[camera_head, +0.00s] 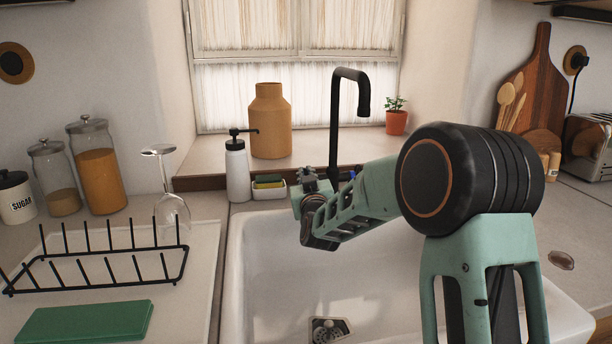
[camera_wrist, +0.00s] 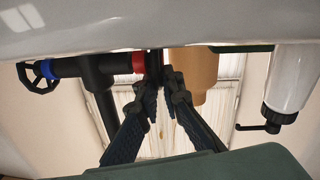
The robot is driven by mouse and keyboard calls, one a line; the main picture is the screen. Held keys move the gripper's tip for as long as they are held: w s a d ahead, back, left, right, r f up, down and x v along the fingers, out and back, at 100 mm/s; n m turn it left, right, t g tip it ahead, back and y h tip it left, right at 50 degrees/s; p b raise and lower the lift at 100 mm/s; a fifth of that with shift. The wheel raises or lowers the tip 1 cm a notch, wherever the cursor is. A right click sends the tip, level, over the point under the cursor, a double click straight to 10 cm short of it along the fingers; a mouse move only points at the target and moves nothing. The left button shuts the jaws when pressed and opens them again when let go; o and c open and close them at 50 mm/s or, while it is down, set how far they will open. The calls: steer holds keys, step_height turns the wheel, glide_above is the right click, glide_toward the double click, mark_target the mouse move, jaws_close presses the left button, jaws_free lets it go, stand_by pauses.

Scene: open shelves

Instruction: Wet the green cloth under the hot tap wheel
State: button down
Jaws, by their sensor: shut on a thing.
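The green cloth (camera_head: 85,322) lies flat and folded on the drainer at the lower left in the head view. The black tap (camera_head: 348,88) rises behind the sink, and no water shows below its spout. In the wrist view, which is upside down, the tap body has a red ring (camera_wrist: 139,62) and, at its other end, a blue ring beside a black wheel (camera_wrist: 36,78). My gripper (camera_wrist: 162,82) is shut on the hot tap wheel beside the red ring. The wheel is mostly hidden by the fingers. In the head view my arm hides the fingertips.
The white sink (camera_head: 262,275) is empty, with a drain (camera_head: 328,329) at its front. A black dish rack (camera_head: 100,262) and an upturned glass (camera_head: 173,205) stand on the left. A soap bottle (camera_head: 237,172) and a sponge holder (camera_head: 268,192) stand close beside my gripper.

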steer(key=b, duration=0.3)
steer(key=shift+f+t, duration=0.4)
steer(key=shift+s+b, duration=0.1)
steer(key=shift+b, duration=0.5)
steer(key=t+b, duration=0.2)
steer(key=b, duration=0.4)
steer(key=shift+s+b, duration=0.15)
steer(key=shift+b, duration=0.2)
steer(key=shift+r, duration=0.15)
steer(key=c, duration=2.1)
jaws_free()
steer(key=v, duration=1.2)
steer(key=shift+d, duration=0.15)
